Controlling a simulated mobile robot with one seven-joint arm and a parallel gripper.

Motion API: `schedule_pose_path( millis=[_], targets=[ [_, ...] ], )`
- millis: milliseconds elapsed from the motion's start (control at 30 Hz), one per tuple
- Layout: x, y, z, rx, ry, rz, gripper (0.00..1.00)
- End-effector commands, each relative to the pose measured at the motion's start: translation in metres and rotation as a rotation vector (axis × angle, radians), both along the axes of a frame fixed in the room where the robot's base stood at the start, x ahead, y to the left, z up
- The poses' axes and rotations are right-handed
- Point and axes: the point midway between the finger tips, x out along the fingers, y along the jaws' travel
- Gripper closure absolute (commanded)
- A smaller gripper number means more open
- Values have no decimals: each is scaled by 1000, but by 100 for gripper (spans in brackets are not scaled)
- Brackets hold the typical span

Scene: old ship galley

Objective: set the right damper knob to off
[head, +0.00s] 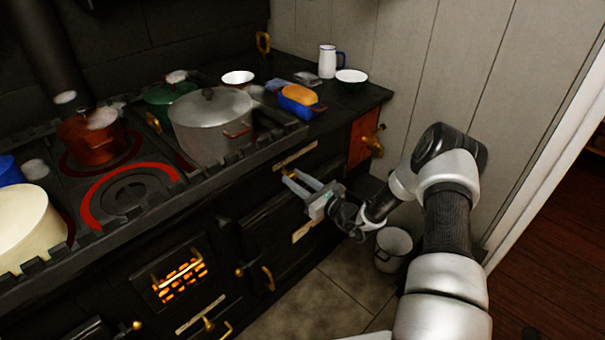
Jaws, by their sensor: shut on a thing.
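The black stove (215,215) fills the left and middle of the head view. My gripper (291,179) is at the right part of its front panel, below the hob edge. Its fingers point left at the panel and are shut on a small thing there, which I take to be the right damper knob. The fingers hide most of the knob, so I cannot read its setting. A pale label strip (295,156) is just above the fingertips, and another pale strip (304,231) is below the gripper.
A large grey pot (211,128) stands on the hob near the gripper. A red-glowing ring (98,205) and a lit fire grate (181,277) are left. A blue loaf tin (296,107) sits behind. A white bucket (391,251) stands on the floor below my arm.

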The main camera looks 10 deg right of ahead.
Motion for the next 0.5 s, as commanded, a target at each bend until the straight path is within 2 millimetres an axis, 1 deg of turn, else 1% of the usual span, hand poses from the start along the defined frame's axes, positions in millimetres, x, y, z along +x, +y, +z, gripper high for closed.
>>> schedule_pose_path(
  millis=[33, 200, 233, 300, 333, 500],
  targets=[
    [-3, 4, -3, 1, 4, 9, 100],
    [-4, 5, -3, 1, 5, 12, 100],
    [-4, 5, -3, 1, 5, 13, 69],
    [-4, 5, -3, 1, 5, 13, 57],
    [-4, 5, -3, 1, 5, 12, 54],
    [-3, 4, -2, 1, 3, 9, 54]
  ],
)
